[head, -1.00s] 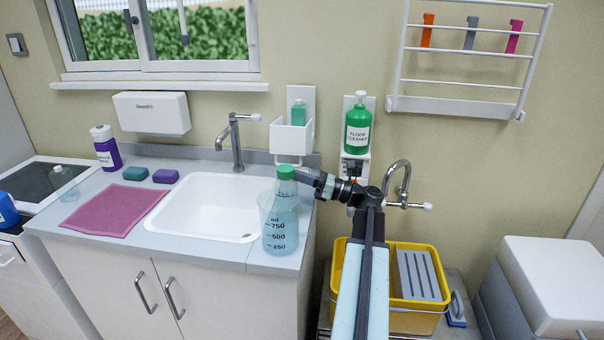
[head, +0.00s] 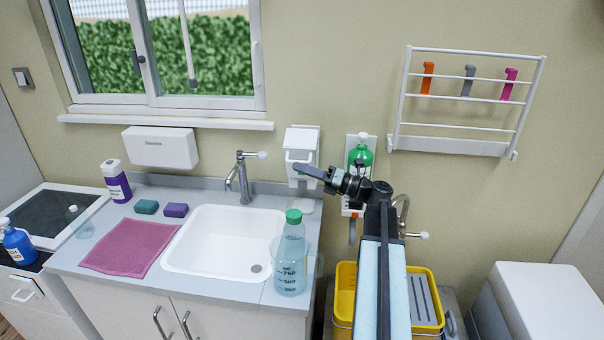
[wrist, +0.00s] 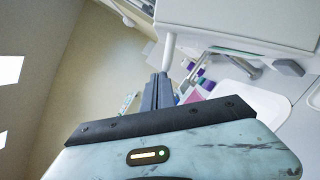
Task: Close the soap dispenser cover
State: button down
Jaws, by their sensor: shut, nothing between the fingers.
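The white soap dispenser (head: 302,143) hangs on the wall right of the tap. Its cover (head: 300,155) now stands up over the front, and the green bottle inside is hidden. I cannot tell whether the cover is fully shut. My gripper (head: 300,168) is shut and empty, with its tip at the lower front of the dispenser; I cannot tell whether it touches. In the wrist view, the shut fingers (wrist: 160,90) point towards a large white surface, likely the dispenser (wrist: 235,20).
A green floor cleaner bottle (head: 360,152) hangs just right of the dispenser. A yellow crate (head: 430,328) sits lower right.

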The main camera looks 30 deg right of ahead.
aim_at(309, 148)
jog(key=w+d+r+p, duration=0.2)
jog(key=w+r, duration=0.1)
jog(key=shift+d+r, duration=0.1)
jog(key=shift+d, duration=0.05)
jog(key=shift+w+d+r+p, duration=0.55)
jog(key=shift+w+d+p, duration=0.15)
jog(key=shift+w+d, duration=0.15)
jog(key=shift+a, duration=0.1)
jog(key=s+a, duration=0.1)
jog(key=s+a+r+p, duration=0.1)
jog(key=s+a, duration=0.1)
jog(key=r+v, duration=0.2)
jog(key=v, duration=0.8)
jog(key=shift+s, duration=0.3)
jog(key=shift+r, duration=0.15)
